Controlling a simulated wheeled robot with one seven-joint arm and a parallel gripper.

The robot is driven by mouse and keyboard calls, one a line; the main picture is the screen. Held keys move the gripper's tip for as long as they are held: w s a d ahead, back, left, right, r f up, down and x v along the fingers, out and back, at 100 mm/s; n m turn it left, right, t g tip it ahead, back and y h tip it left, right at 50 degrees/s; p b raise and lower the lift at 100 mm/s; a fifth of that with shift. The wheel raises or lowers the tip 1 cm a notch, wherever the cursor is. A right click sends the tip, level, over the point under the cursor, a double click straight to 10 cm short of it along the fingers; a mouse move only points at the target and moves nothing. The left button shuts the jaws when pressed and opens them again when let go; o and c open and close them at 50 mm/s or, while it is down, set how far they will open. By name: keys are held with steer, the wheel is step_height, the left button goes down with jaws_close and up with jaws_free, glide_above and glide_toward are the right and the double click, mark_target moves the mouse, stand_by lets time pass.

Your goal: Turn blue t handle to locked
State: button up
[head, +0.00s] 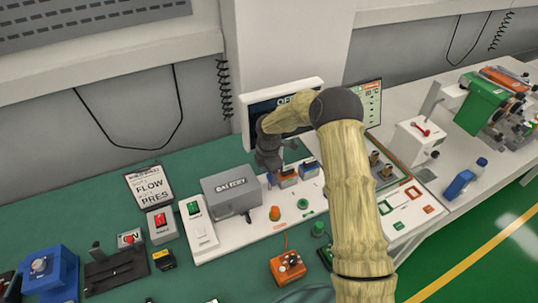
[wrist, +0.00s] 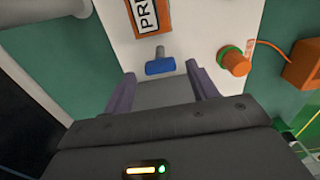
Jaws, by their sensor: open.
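The blue T handle (wrist: 160,67) shows in the wrist view on a white panel (wrist: 190,28), its crossbar lying nearly level in the picture and its grey stem running up behind it. My gripper (wrist: 161,75) is open, with one purple-grey finger on each side of the handle's line. The handle lies between and just beyond the fingertips; I cannot tell the remaining gap in depth. Nothing is held. In the head view my dark gripper (head: 268,158) hangs over the white panel, and the handle cannot be told clearly there. No locked marking can be read.
An orange knob with a green ring (wrist: 235,62) stands right of the handle, and an orange box (wrist: 303,66) with a cable lies farther right. An orange labelled block (wrist: 143,17) is above the handle. A grey battery box (head: 231,190) stands left of my gripper.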

mark_target(269, 177)
step_height(269, 177, up, 16)
steer(key=b, duration=0.3)
steer(key=shift+r, duration=0.25)
steer(key=shift+s, duration=0.15)
steer(key=s+d+m+t, duration=0.1)
steer(key=s+d+m, duration=0.3)
steer(key=s+m, duration=0.3)
steer(key=s+d+f+m, duration=0.1)
steer(key=s+d+m, duration=0.3)
steer(key=s+m, duration=0.4)
steer(key=s+d+m+t, duration=0.1)
steer(key=s+d+m, duration=0.3)
steer(key=s+m, duration=0.3)
steer(key=s, duration=0.4)
steer(key=shift+s+d+f+m+t, duration=0.25)
steer(key=shift+s+d+m+t, duration=0.05)
steer(key=shift+s+d+m, duration=0.1)
steer(key=shift+a, duration=0.15)
